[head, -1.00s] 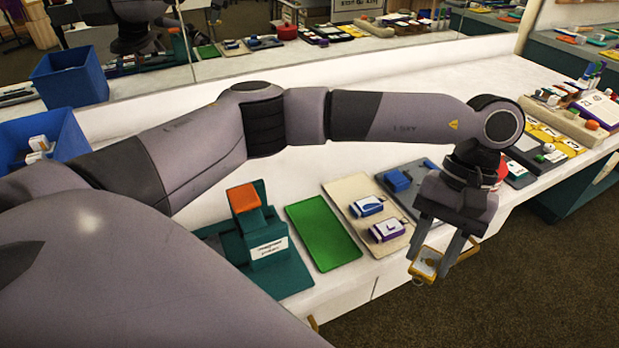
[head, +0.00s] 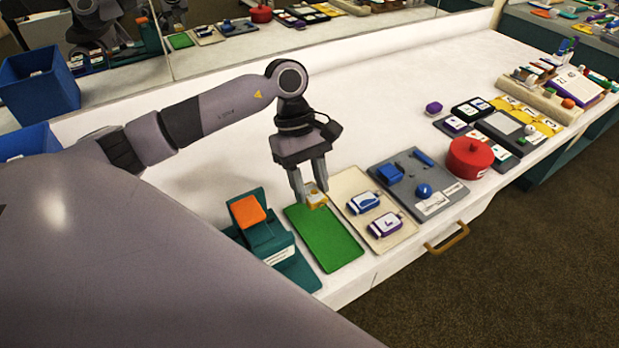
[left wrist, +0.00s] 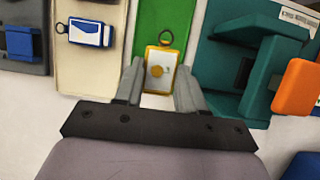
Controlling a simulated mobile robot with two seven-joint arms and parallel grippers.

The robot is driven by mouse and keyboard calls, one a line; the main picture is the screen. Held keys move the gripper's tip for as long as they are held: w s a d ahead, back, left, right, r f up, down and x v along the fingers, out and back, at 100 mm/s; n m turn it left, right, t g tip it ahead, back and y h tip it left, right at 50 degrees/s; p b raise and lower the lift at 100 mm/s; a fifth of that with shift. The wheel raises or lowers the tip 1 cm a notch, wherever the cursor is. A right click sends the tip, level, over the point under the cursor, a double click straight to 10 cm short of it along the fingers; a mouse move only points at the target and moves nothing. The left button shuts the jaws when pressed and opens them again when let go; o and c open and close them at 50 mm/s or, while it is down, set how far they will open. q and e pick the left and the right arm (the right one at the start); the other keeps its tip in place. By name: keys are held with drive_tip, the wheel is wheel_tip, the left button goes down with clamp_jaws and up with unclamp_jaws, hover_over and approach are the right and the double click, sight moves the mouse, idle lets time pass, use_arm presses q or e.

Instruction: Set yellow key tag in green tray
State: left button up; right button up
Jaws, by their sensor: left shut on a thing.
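The yellow key tag (head: 314,196) has a pale face with a round yellow mark and a dark ring; it also shows in the left wrist view (left wrist: 160,70). My left gripper (head: 309,192) is shut on the key tag, above the back end of the green tray (head: 327,239). The green tray is flat, empty and also shows behind the tag in the left wrist view (left wrist: 185,14). I cannot tell how high the tag is above the tray. My right gripper is not in view.
A teal stand with an orange block (head: 247,211) is left of the tray. A beige tray (head: 357,186) with blue and purple tags is right of it. Beyond are a grey tray (head: 437,208) and a red pot (head: 469,158). The counter behind is clear.

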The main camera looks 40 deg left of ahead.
sight(310, 215)
use_arm(q)
drive_tip(key=shift+f+b, duration=1.45)
drive_tip(key=shift+f, duration=1.25)
drive_tip(key=shift+f+b, duration=0.2)
drive_tip(key=shift+b, duration=0.15)
drive_tip(key=shift+r, duration=0.1)
drive_tip(key=o, duration=1.1)
drive_tip(key=shift+v, duration=3.55)
